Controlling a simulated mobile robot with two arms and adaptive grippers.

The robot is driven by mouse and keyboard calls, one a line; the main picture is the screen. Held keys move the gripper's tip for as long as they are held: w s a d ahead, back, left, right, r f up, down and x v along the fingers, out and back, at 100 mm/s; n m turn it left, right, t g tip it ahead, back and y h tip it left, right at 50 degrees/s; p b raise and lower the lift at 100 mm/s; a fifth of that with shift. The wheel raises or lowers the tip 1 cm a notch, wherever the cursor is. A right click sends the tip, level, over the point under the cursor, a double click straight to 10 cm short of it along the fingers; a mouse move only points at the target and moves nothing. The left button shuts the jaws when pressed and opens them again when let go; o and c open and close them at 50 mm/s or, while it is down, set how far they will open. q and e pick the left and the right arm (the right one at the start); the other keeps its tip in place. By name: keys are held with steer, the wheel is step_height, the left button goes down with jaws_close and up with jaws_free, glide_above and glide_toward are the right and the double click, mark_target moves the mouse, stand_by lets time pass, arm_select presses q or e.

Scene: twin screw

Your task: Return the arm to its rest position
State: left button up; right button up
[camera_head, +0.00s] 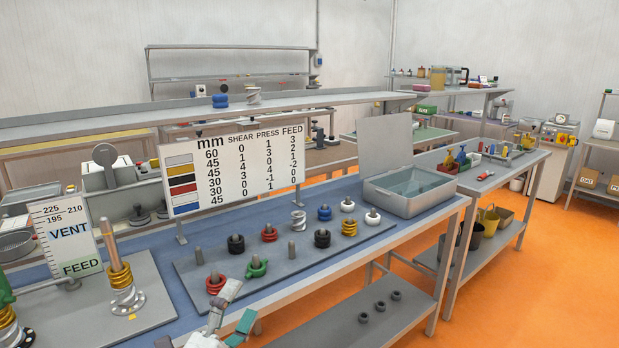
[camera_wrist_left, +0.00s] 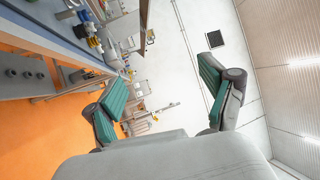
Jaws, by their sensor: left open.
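My left gripper (camera_head: 236,308) shows at the bottom edge of the head view, in front of the near edge of the pegged plate. Its two green-padded fingers are spread apart. In the left wrist view, the open left gripper (camera_wrist_left: 158,98) has nothing between its fingers, only the distant room behind. The plate (camera_head: 215,262) on the blue-topped bench carries pegs with coloured rings, among them a red ring (camera_head: 216,284) and a green ring (camera_head: 256,268) close to the gripper in the picture. My right gripper does not show.
A sign with numbers (camera_head: 236,165) stands behind the plate. A grey basin (camera_head: 410,190) sits at the bench's right end. At left, a spring-and-ring post (camera_head: 122,280) stands near a VENT/FEED card (camera_head: 66,238). The orange floor (camera_head: 540,270) is open at right.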

arm_select(q)
steer(key=s+a+f+n+g+y, duration=0.4)
steer(key=a+f+n+y, duration=0.25)
steer(key=f+n, duration=0.45)
steer(key=s+a+f+n+g+y, duration=0.1)
steer(key=s+f+n+g, duration=0.3)
steer(key=s+f+g, duration=0.55)
steer(key=s+a+f+n+g+y, duration=0.1)
steer(key=s+f+n+g, duration=0.35)
steer(key=s, duration=0.95)
step_height(320, 180, down, 28)
steer(key=s, duration=0.1)
steer(key=s+a+f, duration=0.3)
steer(key=s+f, duration=1.4)
steer(key=shift+g, duration=0.3)
